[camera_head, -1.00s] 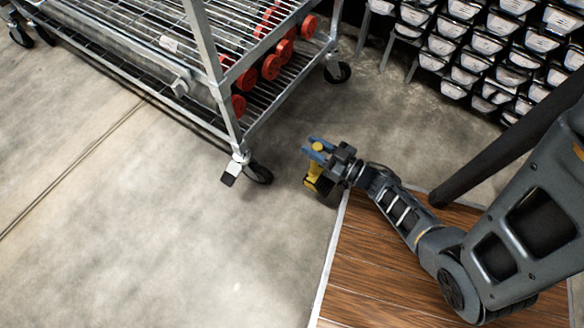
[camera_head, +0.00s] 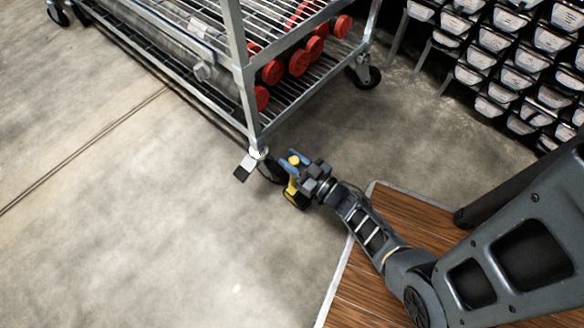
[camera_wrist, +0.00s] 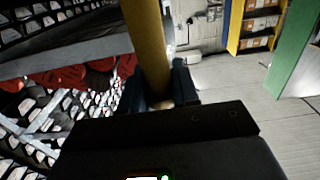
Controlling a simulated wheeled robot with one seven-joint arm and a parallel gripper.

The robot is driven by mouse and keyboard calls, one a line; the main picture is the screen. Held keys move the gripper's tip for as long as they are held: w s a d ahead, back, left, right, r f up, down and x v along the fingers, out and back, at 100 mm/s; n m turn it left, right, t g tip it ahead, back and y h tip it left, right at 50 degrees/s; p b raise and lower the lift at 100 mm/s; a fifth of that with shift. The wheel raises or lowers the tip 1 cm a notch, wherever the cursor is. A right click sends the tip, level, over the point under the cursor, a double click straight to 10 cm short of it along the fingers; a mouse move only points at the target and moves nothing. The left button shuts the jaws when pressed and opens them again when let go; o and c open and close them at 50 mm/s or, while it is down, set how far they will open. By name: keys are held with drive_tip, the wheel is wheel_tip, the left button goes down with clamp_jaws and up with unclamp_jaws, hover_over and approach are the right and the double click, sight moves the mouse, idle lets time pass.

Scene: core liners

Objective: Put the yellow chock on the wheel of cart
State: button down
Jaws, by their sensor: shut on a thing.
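The yellow chock (camera_head: 293,187) is in my gripper (camera_head: 295,163), with its dark lower end hanging down near the floor. In the wrist view the yellow chock (camera_wrist: 146,45) stands up between the blue fingers of my gripper (camera_wrist: 160,88). The cart (camera_head: 247,95) is a metal wire-shelf rack on casters. Its near wheel (camera_head: 271,169) is just left of my gripper and partly hidden behind it. A pale brake pedal (camera_head: 246,164) sticks out beside this wheel. I cannot tell whether the chock touches the wheel.
Red-capped tubes (camera_head: 299,62) lie on the cart's lower shelf. Another cart wheel (camera_head: 367,78) stands further back. Racks of pale-fronted trays (camera_head: 500,60) fill the upper right. A wooden platform (camera_head: 410,215) lies under my arm. The concrete floor (camera_head: 150,230) at lower left is clear.

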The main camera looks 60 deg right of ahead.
wheel_tip(320, 180, down, 4)
drive_tip(key=shift+r+b, duration=0.25)
drive_tip(key=shift+b, duration=0.8)
drive_tip(key=c, duration=0.8)
unclamp_jaws()
drive_tip(key=shift+f, duration=0.15)
